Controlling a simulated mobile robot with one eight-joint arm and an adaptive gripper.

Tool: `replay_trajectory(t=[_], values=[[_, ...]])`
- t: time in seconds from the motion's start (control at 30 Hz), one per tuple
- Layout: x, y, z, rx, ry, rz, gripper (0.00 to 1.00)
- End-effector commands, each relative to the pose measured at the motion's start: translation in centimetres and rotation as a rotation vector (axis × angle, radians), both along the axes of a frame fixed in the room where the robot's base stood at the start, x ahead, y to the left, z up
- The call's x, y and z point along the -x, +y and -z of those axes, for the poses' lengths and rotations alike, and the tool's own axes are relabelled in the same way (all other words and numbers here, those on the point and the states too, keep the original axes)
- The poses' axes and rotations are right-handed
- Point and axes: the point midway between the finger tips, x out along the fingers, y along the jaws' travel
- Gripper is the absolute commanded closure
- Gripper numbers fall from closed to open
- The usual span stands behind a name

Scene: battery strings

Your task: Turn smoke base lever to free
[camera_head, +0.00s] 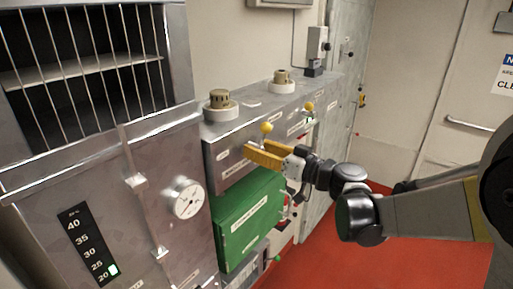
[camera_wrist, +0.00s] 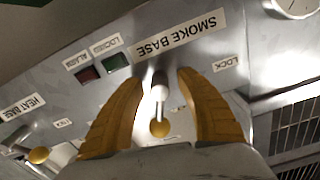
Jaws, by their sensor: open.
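The smoke base lever is a short pale rod (camera_wrist: 159,92) with a yellow ball knob (camera_wrist: 159,128), below the upside-down "SMOKE BASE" label (camera_wrist: 180,36) in the wrist view. Its knob also shows in the head view (camera_head: 267,127), just above my gripper (camera_head: 255,153). My gripper's yellow fingers (camera_wrist: 158,80) are open, one on each side of the lever, with visible gaps. A "LOCK" label (camera_wrist: 227,62) lies to the right of the lever in the wrist view. I cannot read a "free" label.
A second yellow-knobbed lever (camera_wrist: 38,155) stands by the "HEAT BASE" label (camera_wrist: 22,107). A red and a green indicator (camera_wrist: 115,62) sit near the smoke base label. A green panel (camera_head: 248,220) is below my gripper; two round detectors (camera_head: 220,106) (camera_head: 282,82) stand on top of the cabinet.

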Motion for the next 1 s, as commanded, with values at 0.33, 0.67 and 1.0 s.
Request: replay_trajectory(t=[0.33,0.67,1.0], values=[[0.0,-0.01,0.0,0.0,0.0,0.0,0.98],[0.02,-0.03,0.25,-0.086,0.108,0.0,1.0],[-0.05,-0.06,0.03,-0.253,0.323,0.0,1.0]])
